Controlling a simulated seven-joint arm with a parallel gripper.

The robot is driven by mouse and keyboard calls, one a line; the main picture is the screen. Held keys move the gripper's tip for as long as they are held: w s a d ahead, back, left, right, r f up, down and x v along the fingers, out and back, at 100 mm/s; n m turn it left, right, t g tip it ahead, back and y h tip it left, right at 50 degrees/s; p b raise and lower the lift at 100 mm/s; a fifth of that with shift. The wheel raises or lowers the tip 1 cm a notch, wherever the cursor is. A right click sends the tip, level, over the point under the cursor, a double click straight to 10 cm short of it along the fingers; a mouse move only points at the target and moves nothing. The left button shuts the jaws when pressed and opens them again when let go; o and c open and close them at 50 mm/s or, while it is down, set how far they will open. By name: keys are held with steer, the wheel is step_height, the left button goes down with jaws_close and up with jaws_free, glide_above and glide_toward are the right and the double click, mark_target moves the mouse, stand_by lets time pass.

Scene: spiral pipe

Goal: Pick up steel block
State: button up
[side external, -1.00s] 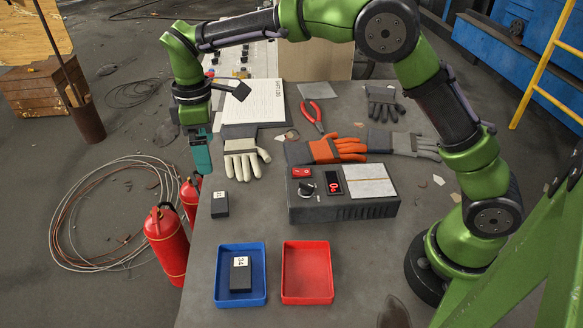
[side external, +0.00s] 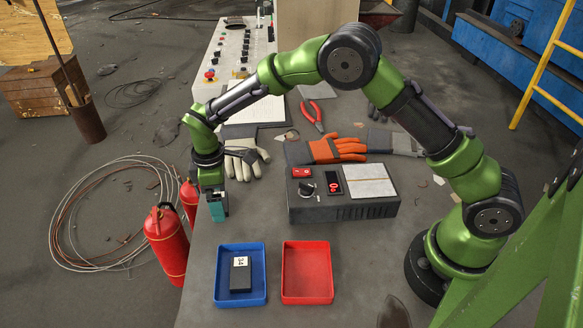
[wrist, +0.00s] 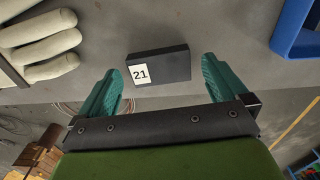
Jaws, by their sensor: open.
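A dark steel block with a white label reading 21 (wrist: 160,66) lies on the grey table, in the wrist view just ahead of and between my two teal fingers. My gripper (wrist: 162,84) is open and empty, with one finger toward each end of the block. In the side view my gripper (side external: 218,212) is low at the table's left edge and mostly hides this block. A second dark block labelled 34 (side external: 240,275) lies in the blue tray (side external: 219,292).
A red tray (side external: 306,285) stands empty beside the blue one. A control box with a red display (side external: 343,205) is right of my gripper. A cream glove (side external: 247,160) lies behind it, an orange glove (side external: 335,150) farther right. Fire extinguishers (side external: 166,245) stand off the left edge.

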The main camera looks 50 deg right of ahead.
steer(key=shift+f, duration=0.4)
steer(key=shift+c, duration=0.3)
steer(key=shift+r, duration=0.1)
steer(key=c, duration=1.3)
